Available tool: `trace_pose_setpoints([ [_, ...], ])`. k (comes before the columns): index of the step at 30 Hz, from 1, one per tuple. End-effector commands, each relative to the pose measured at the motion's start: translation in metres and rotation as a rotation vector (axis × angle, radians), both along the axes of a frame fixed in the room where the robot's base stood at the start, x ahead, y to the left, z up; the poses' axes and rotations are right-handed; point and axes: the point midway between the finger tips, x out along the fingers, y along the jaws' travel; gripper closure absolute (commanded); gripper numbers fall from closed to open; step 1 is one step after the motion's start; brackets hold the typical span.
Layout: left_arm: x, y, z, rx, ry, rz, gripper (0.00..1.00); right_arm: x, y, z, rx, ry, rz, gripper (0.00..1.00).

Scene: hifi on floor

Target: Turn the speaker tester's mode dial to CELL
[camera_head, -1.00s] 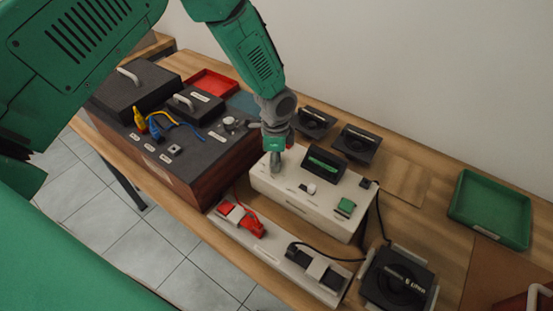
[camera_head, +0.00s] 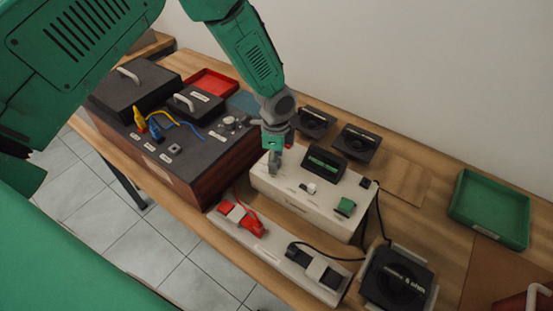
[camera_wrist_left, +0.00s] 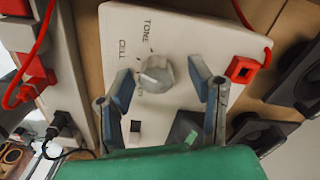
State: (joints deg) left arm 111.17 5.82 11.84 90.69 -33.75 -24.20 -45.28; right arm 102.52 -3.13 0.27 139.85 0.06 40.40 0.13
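The speaker tester is a cream box (camera_head: 310,210) on the table with a dark display (camera_head: 325,164) on top. In the left wrist view, its round grey mode dial (camera_wrist_left: 157,74) sits on the panel (camera_wrist_left: 190,32), with TONE and CELL printed around it and a third label partly hidden by the dial. I cannot tell clearly which label the dial points to. My left gripper (camera_head: 273,163) is over the tester's left end, pointing down. In the wrist view its fingers (camera_wrist_left: 162,76) are apart, one on either side of the dial, with visible gaps. My right gripper is out of view.
A dark wood-sided case (camera_head: 195,160) with blue and yellow leads stands to the left. A white strip (camera_head: 270,250) with red and black plugs lies in front. Speakers (camera_head: 358,143) stand behind, another (camera_head: 397,280) front right. A green tray (camera_head: 490,209) lies at the right.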

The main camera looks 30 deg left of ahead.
Motion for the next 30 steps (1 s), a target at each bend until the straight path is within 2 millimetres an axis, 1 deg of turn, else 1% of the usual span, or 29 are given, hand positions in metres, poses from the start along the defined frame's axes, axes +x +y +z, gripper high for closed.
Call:
trace_pose_setpoints([
  [7, -0.001, -0.001, 0.001, -0.001, 0.003, 0.0, 0.52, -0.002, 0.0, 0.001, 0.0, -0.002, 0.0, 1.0],
  [10, -0.001, -0.001, 0.009, -0.001, 0.002, 0.0, 0.52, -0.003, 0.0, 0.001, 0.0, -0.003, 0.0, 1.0],
  [14, -0.001, -0.001, 0.032, -0.002, 0.0, 0.0, 0.52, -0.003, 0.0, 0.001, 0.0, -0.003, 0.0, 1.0],
  [21, 0.001, 0.0, 0.083, -0.002, -0.001, 0.001, 0.52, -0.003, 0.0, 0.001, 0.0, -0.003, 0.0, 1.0],
  [25, 0.001, 0.0, 0.103, -0.001, 0.001, 0.0, 0.52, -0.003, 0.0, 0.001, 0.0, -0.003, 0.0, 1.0],
  [30, 0.001, 0.0, 0.116, -0.001, 0.003, 0.0, 0.52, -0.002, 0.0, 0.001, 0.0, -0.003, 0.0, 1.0],
])
